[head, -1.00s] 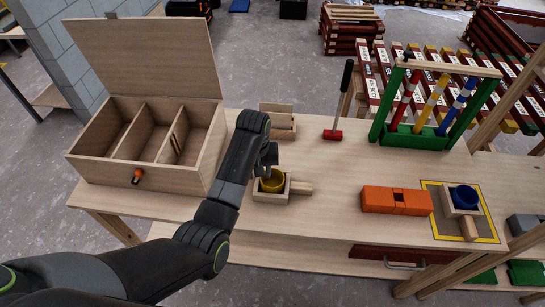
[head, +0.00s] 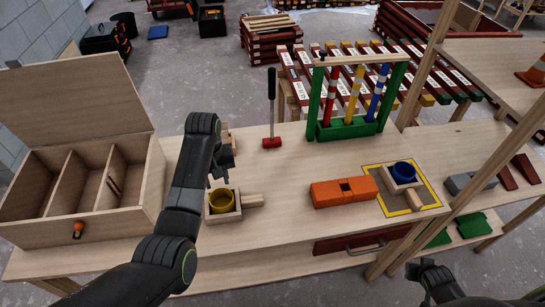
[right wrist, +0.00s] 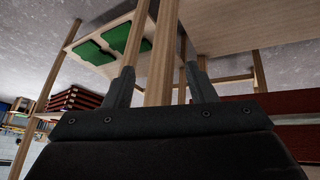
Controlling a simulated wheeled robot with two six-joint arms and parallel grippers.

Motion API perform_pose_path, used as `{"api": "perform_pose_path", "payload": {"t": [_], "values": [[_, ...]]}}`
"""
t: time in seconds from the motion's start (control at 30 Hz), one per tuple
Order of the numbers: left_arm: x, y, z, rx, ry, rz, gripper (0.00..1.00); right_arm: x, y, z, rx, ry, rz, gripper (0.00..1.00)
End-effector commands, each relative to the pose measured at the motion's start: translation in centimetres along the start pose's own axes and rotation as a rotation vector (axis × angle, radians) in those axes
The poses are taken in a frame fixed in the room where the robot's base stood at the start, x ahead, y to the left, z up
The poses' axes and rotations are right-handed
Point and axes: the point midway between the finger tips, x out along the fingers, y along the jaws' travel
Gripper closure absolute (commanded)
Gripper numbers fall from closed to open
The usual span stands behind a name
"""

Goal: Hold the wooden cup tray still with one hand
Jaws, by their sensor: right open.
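A small wooden cup tray with a handle (head: 252,200) stands on the table and holds a yellow cup (head: 222,202). A second such tray (head: 408,186) holds a blue cup (head: 403,172) on the yellow-edged square. My left gripper (head: 220,172) is just behind and above the yellow cup, apart from it as far as I can tell; its finger gap is unclear. My right gripper (head: 425,270) is low at the front right, off the table and away from both trays. In the right wrist view its two fingers (right wrist: 160,88) are spread and empty.
A wooden post (head: 420,120) stands right of the table, and another shows beyond my right fingers.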

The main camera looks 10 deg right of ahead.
Motion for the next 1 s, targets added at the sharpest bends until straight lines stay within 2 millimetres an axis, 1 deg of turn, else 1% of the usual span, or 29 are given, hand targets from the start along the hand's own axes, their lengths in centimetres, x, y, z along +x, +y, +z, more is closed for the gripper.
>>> {"api": "perform_pose_path", "payload": {"t": [0.03,0.07,0.1,0.17,0.2,0.27,0.3,0.37,0.4,0.43,0.5,0.53,0.67,0.77,0.8,0.87,0.9,0.97,1.0], "values": [[0.0,0.0,0.0,0.0,0.0,0.0,0.64,-1.0,0.5,-3.0,0.019,0.038,0.001,0.49],[0.0,0.0,0.0,0.0,0.0,0.0,0.64,-1.7,0.8,-4.6,0.032,0.057,0.0,0.49],[0.0,0.0,0.0,0.0,0.0,0.0,0.64,-2.6,0.9,-6.6,0.05,0.082,-0.002,0.49],[0.0,0.0,0.0,0.0,0.0,0.0,0.64,-4.1,1.1,-9.4,0.075,0.116,-0.007,0.49],[0.0,0.0,0.0,0.0,0.0,0.0,0.64,-5.2,1.1,-11.2,0.09,0.137,-0.011,0.49],[0.0,0.0,0.0,0.0,0.0,0.0,0.64,-6.8,0.8,-13.7,0.107,0.166,-0.019,0.49],[0.0,0.0,0.0,0.0,0.0,0.0,0.64,-7.9,0.5,-15.3,0.114,0.185,-0.024,0.49],[0.0,0.0,0.0,0.0,0.0,0.0,0.64,-9.7,-0.2,-17.7,0.117,0.209,-0.032,0.49],[0.0,0.0,0.0,0.0,0.0,0.0,0.64,-10.8,-1.0,-19.3,0.109,0.22,-0.035,0.49],[0.0,0.0,0.0,0.0,0.0,0.0,0.64,-11.4,-1.8,-20.4,0.096,0.223,-0.034,0.49],[0.0,0.0,0.0,0.0,0.0,0.0,0.64,-12.0,-3.6,-22.0,0.042,0.21,-0.023,0.49],[0.0,0.0,0.0,0.0,0.0,0.0,0.64,-12.0,-4.4,-22.4,0.012,0.197,-0.017,0.49],[0.0,0.0,0.0,0.0,0.0,0.0,0.64,-11.6,-8.0,-23.4,-0.129,0.132,-0.006,0.49],[0.0,0.0,0.0,0.0,0.0,0.0,0.64,-11.3,-11.3,-23.9,-0.251,0.074,-0.017,0.49],[0.0,0.0,0.0,0.0,0.0,0.0,0.64,-11.3,-12.8,-24.1,-0.304,0.051,-0.026,0.49],[0.0,0.0,0.0,0.0,0.0,0.0,0.64,-11.3,-15.0,-24.3,-0.387,0.016,-0.043,0.49],[0.0,0.0,0.0,0.0,0.0,0.0,0.64,-11.5,-16.6,-24.5,-0.445,-0.007,-0.059,0.49],[0.0,0.0,0.0,0.0,0.0,0.0,0.64,-11.8,-19.1,-24.7,-0.535,-0.039,-0.087,0.49],[0.0,0.0,0.0,0.0,0.0,0.0,0.64,-12.1,-20.8,-24.8,-0.597,-0.06,-0.107,0.49]]}}
